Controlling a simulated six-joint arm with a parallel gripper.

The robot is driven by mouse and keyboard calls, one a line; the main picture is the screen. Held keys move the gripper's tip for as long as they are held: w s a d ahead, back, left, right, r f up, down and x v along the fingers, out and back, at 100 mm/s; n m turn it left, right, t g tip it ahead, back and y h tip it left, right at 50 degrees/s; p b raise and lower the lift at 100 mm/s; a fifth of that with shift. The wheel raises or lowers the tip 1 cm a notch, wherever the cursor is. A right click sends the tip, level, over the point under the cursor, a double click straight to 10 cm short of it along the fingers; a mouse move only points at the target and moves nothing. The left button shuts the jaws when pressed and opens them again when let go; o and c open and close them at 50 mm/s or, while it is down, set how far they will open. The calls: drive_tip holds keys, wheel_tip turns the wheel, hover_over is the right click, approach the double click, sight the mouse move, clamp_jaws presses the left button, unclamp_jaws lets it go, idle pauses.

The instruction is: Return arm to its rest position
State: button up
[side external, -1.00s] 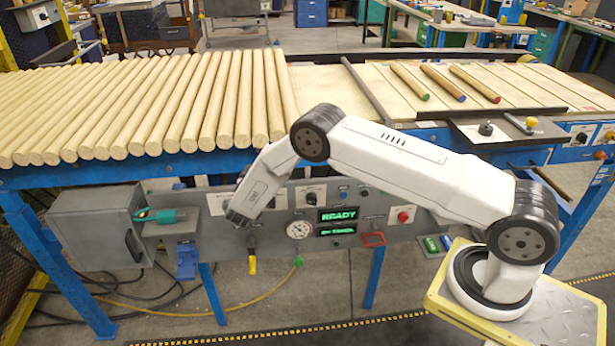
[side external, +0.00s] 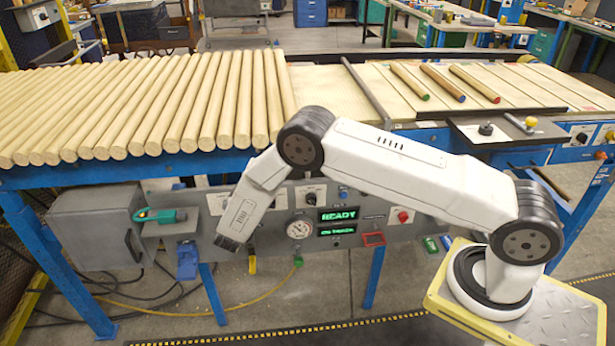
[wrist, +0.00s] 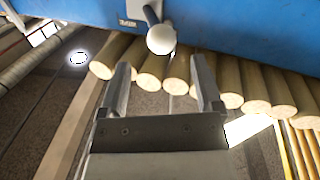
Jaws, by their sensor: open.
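My gripper (side external: 228,243) hangs at the end of my arm, in front of the grey control panel (side external: 345,258) below the roller table. In the wrist view my gripper (wrist: 158,75) is open, with two separate fingers and nothing between them. My arm is bent, its last link pointing down and to the left. No separate marker of the rest position shows in either view.
Wooden dowels (side external: 135,105) lie side by side on the table. Three colour-tipped rods (side external: 442,83) lie farther right. A grey box (side external: 98,232) and a teal-handled tool (side external: 160,216) are left of my gripper. A white-knobbed lever (wrist: 161,39) shows in the wrist view.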

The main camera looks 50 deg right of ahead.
drive_tip(key=shift+r, duration=0.1)
drive_tip(key=a+r+n+t+y, duration=0.35)
drive_tip(key=r+n+y, duration=0.25)
drive_tip(key=r+y, duration=0.45)
drive_tip(key=s+d+n+g+y, duration=0.1)
drive_tip(key=s+n+g+y, duration=0.2)
drive_tip(key=s+g, duration=0.7)
drive_tip(key=s+y, duration=0.2)
drive_tip(key=s, duration=1.6)
drive_tip(key=shift+s+d+f+n, duration=0.15)
drive_tip(key=shift+s+f+n, duration=0.05)
drive_tip(key=shift+s+n, duration=0.2)
drive_tip(key=shift+o, duration=0.3)
drive_tip(key=shift+w, duration=0.2)
